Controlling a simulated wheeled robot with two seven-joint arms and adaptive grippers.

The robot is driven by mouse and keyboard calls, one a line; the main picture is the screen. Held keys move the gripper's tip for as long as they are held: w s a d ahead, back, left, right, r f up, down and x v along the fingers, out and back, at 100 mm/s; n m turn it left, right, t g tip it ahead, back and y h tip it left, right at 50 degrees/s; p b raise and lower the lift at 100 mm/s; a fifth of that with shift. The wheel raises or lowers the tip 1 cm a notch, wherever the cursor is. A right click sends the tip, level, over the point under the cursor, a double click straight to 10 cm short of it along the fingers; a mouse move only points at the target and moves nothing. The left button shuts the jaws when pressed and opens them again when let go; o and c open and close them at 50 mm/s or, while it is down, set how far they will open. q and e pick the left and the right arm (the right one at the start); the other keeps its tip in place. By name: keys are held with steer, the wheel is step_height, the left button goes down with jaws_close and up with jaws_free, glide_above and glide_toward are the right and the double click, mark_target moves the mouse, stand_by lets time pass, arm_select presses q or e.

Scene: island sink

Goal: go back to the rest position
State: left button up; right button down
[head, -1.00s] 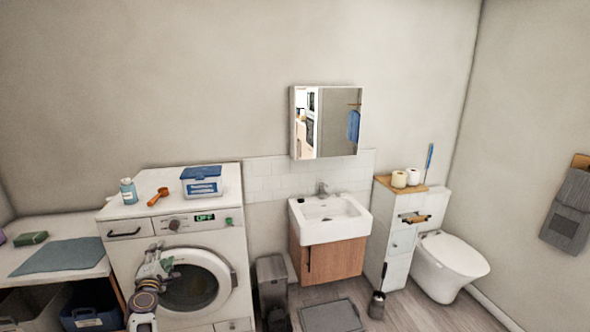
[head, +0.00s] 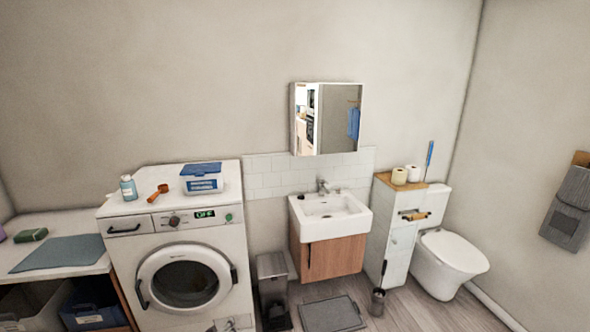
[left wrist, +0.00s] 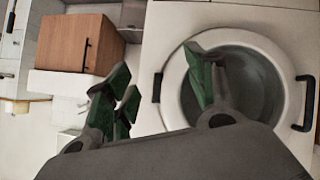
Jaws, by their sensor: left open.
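My left gripper (left wrist: 157,88) is open and empty in the left wrist view, its green-padded fingers spread apart in front of the washing machine. The door also shows in the left wrist view (left wrist: 272,92), partly behind a finger. My right gripper is in neither view.
A blue-lidded box (head: 202,184), an orange scoop (head: 158,193) and a bottle (head: 128,188) stand on the washer. A bin (head: 272,280), sink (head: 330,222), cabinet (head: 402,240) and toilet (head: 450,262) line the wall to the right.

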arm_select(q)
steer(key=s+d+f+m+g+b, duration=0.1)
steer(key=s+d+f+m+g, duration=0.15)
steer(key=s+f, duration=1)
steer(key=s+d+f+m+g, duration=0.2)
steer(key=s+f+m+g, duration=0.1)
steer(key=s+f, duration=0.95)
steer(key=s+a+f+g, duration=0.1)
steer(key=s+f, duration=0.2)
steer(key=s, duration=0.9)
steer(key=s+a+f+m+g+b, duration=0.1)
steer(key=s+f+g, duration=0.1)
steer(key=s, duration=1)
steer(key=s+a+f+m+g+b, duration=0.1)
steer(key=s+f, duration=0.4)
steer(key=s, duration=0.7)
steer(key=shift+s+a+g, duration=0.15)
steer(key=shift+s+g, duration=0.2)
steer(key=shift+f, duration=0.1)
